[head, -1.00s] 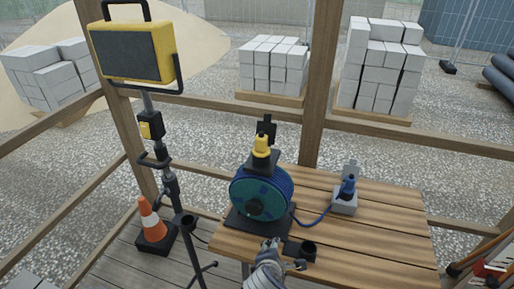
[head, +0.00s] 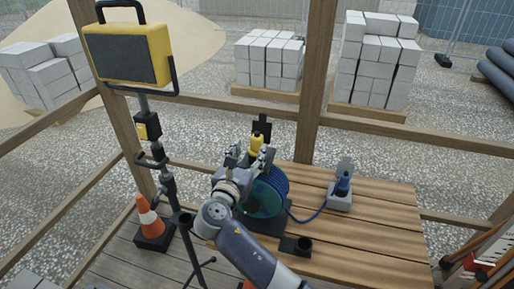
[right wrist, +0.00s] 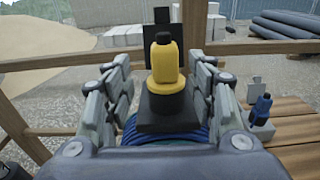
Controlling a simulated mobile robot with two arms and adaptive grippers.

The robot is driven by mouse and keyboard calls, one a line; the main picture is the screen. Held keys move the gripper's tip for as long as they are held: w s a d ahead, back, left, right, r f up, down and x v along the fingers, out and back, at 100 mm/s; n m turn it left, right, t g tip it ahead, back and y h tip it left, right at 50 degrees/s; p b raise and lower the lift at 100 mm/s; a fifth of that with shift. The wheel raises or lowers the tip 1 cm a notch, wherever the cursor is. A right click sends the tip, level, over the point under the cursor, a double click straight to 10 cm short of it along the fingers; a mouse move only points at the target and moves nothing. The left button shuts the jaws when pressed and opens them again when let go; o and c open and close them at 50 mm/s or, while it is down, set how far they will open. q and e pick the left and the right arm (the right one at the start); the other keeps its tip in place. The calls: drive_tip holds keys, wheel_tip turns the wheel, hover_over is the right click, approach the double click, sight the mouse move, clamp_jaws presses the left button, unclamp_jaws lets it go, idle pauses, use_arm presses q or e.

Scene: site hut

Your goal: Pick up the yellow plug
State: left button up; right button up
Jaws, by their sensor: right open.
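The yellow plug (head: 257,142) stands upright on the black holder on top of the blue cable reel (head: 268,190). In the right wrist view the yellow plug (right wrist: 165,65) has a black tip and a black collar and sits centred between the fingers. My right gripper (head: 250,156) is open at the reel top, with one finger on each side of the plug; the fingers look apart from it. My left gripper is not in view.
The reel stands on a wooden table (head: 370,235). A blue plug (head: 343,184) sits in a grey socket box to the right, joined by a blue cable. A yellow work light (head: 127,55) on a stand and a traffic cone (head: 149,216) are left.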

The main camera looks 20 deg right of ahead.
sight(255, 145)
drive_tip(key=shift+w+d, duration=0.25)
drive_tip(key=shift+w, duration=0.05)
drive_tip(key=p+x, duration=0.1)
drive_tip(key=x, duration=0.1)
drive_tip(key=p+x, duration=0.1)
drive_tip(key=x, duration=0.1)
drive_tip(key=shift+w+d+r, duration=0.1)
drive_tip(key=shift+d+r, duration=0.1)
drive_tip(key=shift+d, duration=0.3)
drive_tip(key=shift+w+d+f, duration=0.15)
drive_tip(key=shift+w+f, duration=0.05)
drive_tip(key=shift+w, duration=0.1)
drive_tip(key=shift+s, duration=0.1)
drive_tip(key=shift+c, duration=0.3)
drive_tip(key=shift+r, duration=0.1)
clamp_jaws()
